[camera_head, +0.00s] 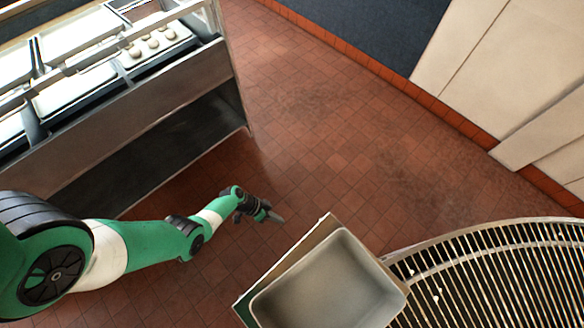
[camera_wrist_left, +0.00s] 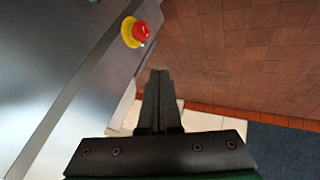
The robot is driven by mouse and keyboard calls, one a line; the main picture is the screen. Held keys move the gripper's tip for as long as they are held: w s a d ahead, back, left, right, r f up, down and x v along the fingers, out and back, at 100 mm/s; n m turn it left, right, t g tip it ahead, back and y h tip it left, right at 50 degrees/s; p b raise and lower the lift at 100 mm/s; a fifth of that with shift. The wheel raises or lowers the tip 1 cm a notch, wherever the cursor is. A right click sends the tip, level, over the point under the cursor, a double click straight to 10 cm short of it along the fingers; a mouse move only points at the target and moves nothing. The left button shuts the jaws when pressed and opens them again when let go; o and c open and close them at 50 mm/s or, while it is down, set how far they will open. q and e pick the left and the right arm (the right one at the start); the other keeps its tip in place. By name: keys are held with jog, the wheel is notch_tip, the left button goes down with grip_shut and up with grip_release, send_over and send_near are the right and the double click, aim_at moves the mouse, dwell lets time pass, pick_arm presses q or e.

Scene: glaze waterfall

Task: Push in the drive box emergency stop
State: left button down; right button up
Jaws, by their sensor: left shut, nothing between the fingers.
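The emergency stop is a red mushroom button (camera_wrist_left: 141,31) on a yellow base, at the top of the left wrist view. It sits near the edge of a grey metal box (camera_wrist_left: 85,60), which I take for the drive box. My left gripper (camera_wrist_left: 158,74) is shut and empty. In that picture its fingertips are below the button, with a gap between them. In the head view my left gripper (camera_head: 275,217) hangs over the tiled floor, left of a grey bin. The button does not show in the head view. My right gripper is not in view.
A green spot (camera_wrist_left: 95,1) shows on the metal box at the top edge. The head view has a grey open bin (camera_head: 262,306), a curved slatted conveyor (camera_head: 490,270) at right, and a steel rack (camera_head: 140,105) at left. The tiled floor (camera_head: 330,130) between is clear.

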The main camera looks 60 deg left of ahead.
pick_arm(q)
jog(key=s+f+n+b, duration=0.2)
jog(key=s+f, duration=0.2)
jog(key=w+d+f+b, duration=0.6)
jog(key=d+f+b, duration=0.1)
jog(key=b, duration=0.1)
jog(key=shift+w+f, duration=0.3)
jog(key=shift+f, duration=0.05)
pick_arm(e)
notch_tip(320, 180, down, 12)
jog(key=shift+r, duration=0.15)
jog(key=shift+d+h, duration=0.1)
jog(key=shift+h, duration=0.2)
